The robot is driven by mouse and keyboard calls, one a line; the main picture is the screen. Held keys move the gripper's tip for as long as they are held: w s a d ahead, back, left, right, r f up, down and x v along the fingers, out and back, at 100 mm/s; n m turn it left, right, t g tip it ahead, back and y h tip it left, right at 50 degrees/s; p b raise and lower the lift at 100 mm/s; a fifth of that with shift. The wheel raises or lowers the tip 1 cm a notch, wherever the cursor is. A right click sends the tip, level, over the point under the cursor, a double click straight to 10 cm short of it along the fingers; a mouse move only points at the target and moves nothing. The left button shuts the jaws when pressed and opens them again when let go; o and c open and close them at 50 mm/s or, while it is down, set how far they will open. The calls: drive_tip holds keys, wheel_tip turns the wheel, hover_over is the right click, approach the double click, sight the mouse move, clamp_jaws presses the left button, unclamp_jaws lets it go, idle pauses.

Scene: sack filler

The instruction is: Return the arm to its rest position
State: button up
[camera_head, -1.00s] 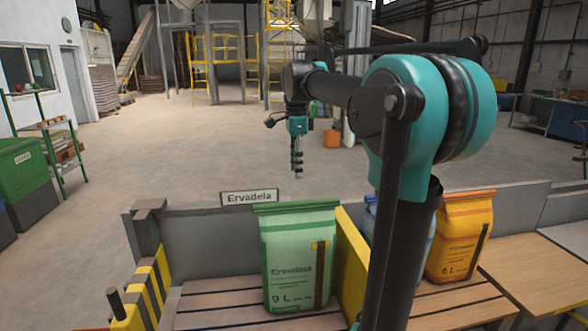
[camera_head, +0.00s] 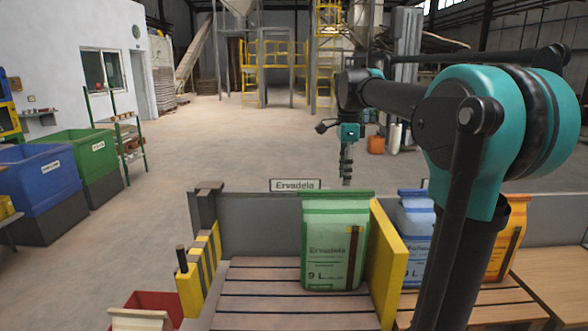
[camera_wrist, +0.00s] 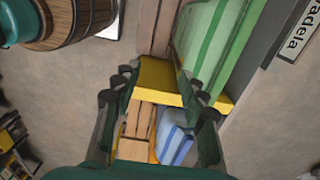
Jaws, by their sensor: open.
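My arm (camera_head: 405,100) is stretched out over the sack stand, with its large teal joint at the right of the head view. My gripper (camera_head: 346,180) hangs pointing down beyond the grey back panel, just right of the Ervadela sign (camera_head: 296,185). It is open; in the wrist view its fingers (camera_wrist: 157,80) are spread with nothing held between them. The green Ervadela sack (camera_head: 332,245) stands upright on the slatted deck, apart from the gripper. In the wrist view the green sack (camera_wrist: 212,45) shows beyond the fingers.
A yellow divider (camera_head: 386,265) separates the green sack from a blue sack (camera_head: 415,215) and an orange sack (camera_head: 515,240), partly hidden by my arm. Blue (camera_head: 38,180) and green (camera_head: 80,150) bins stand left. A wooden barrel (camera_wrist: 72,22) shows in the wrist view. Open floor lies behind.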

drive_tip(key=s+d+f+n+t, duration=0.2)
drive_tip(key=s+f+n, duration=0.7)
drive_tip(key=f, duration=0.6)
drive_tip(key=s+d+f+n+t, duration=0.2)
drive_tip(key=s+f+n, duration=0.7)
drive_tip(key=s+f, duration=0.4)
wheel_tip(320, 180, down, 3)
drive_tip(key=shift+s+f, duration=0.15)
drive_tip(key=shift+s, duration=0.25)
drive_tip(key=shift+c, duration=0.4)
drive_tip(key=shift+c, duration=0.6)
